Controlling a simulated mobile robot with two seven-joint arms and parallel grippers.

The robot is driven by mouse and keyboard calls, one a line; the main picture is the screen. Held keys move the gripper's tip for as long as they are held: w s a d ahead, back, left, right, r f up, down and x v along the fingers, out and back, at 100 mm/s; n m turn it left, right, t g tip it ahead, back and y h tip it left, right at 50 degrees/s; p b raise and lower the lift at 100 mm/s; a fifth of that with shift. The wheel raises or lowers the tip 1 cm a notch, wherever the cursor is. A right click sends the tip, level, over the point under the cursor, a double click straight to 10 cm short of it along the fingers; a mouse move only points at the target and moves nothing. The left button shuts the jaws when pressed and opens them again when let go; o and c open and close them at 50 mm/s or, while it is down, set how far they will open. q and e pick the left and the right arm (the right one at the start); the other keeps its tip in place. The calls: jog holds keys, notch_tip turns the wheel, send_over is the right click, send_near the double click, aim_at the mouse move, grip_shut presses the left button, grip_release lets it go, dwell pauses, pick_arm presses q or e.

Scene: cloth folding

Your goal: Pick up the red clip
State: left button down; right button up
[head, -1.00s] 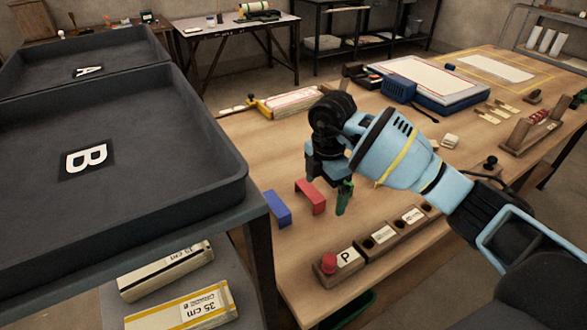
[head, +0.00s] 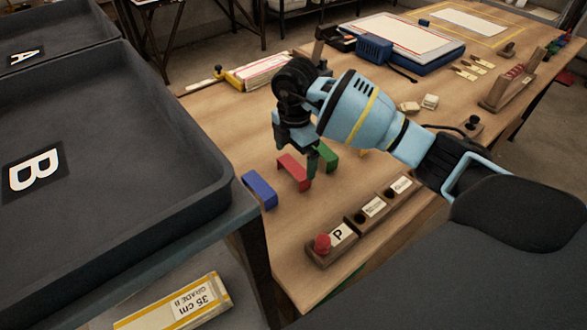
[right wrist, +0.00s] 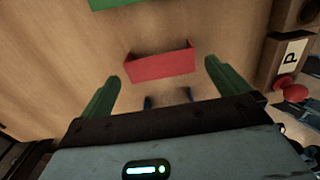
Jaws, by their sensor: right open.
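The red clip (head: 294,171) is a small bridge-shaped piece on the wooden table (head: 215,125), between a blue clip (head: 260,190) and a green clip (head: 327,157). My right gripper (head: 296,152) is open and empty, pointing down at the red clip; one finger overlaps its right end in the head view. In the right wrist view the red clip (right wrist: 160,66) shows across the gap between the green fingers of my right gripper (right wrist: 162,74). I cannot tell the exact height between fingertips and clip. My left gripper is not in view.
A dark tray marked B (head: 205,190) stands at the left, close to the blue clip. Wooden blocks, one with a red button (head: 322,243) and a P label, line the front edge. A blue box (head: 374,48) and a white board (head: 415,35) lie farther back.

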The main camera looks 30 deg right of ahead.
aim_at(294, 166)
notch_tip(294, 166, down, 5)
jog(key=shift+f, duration=0.1)
jog(key=c, duration=0.4)
